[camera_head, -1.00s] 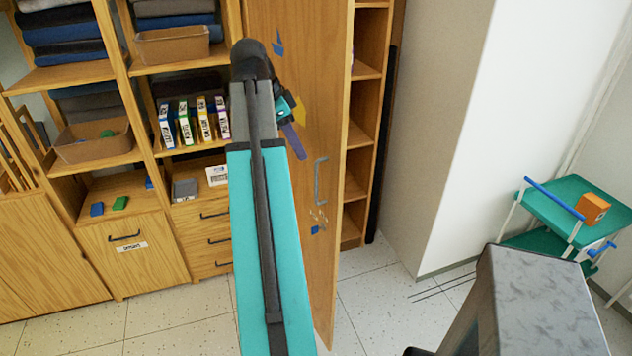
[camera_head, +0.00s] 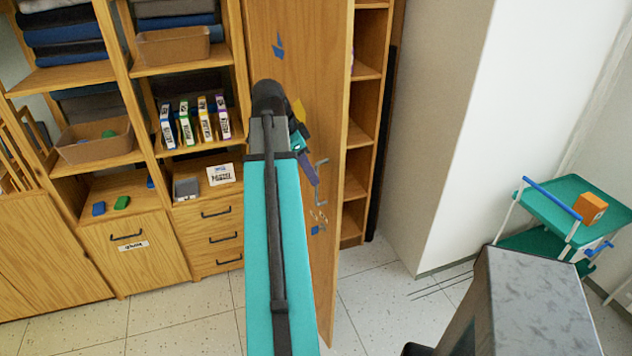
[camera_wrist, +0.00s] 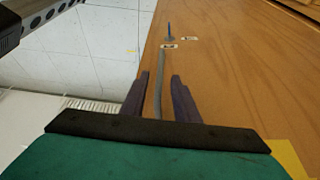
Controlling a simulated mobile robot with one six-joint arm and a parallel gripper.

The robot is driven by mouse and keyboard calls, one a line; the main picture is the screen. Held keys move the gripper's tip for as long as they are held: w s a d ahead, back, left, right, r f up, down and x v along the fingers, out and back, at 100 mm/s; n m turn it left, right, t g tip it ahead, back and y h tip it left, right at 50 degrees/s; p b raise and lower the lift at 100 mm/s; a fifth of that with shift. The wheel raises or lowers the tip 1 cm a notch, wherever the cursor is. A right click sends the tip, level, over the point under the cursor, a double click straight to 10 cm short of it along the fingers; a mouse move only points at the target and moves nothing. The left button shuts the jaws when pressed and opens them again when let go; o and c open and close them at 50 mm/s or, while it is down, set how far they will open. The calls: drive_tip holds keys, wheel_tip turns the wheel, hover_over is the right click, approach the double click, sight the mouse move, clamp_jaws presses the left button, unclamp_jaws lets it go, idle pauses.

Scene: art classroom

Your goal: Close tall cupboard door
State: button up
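The tall cupboard door (camera_head: 290,75) is a wooden panel standing open, swung out from the cupboard (camera_head: 362,130), whose shelves show to its right. A grey bar handle (camera_head: 319,180) is on the door, partly covered by my gripper. My gripper (camera_head: 314,178) is in front of the door face at the handle. In the wrist view, its two dark fingers (camera_wrist: 160,85) are apart. The grey handle (camera_wrist: 161,75) runs lengthwise between them, with a gap on each side. I cannot tell how deep the fingers reach around it.
Open shelving (camera_head: 95,165) with books, bins and folded cloth stands left of the door. Drawers (camera_head: 215,235) are below. A green trolley (camera_head: 560,205) with an orange box (camera_head: 590,208) stands at the right by a white wall (camera_head: 455,130). The speckled floor (camera_head: 375,310) is clear by the door.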

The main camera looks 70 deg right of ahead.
drive_tip(key=p, duration=0.1)
hover_over(316, 201)
drive_tip(key=shift+w+d+f, duration=0.1)
drive_tip(key=shift+d+f, duration=0.05)
drive_tip(key=shift+f, duration=1.05)
drive_tip(key=shift+d+f, duration=0.1)
drive_tip(key=shift+f, duration=1.1)
clamp_jaws()
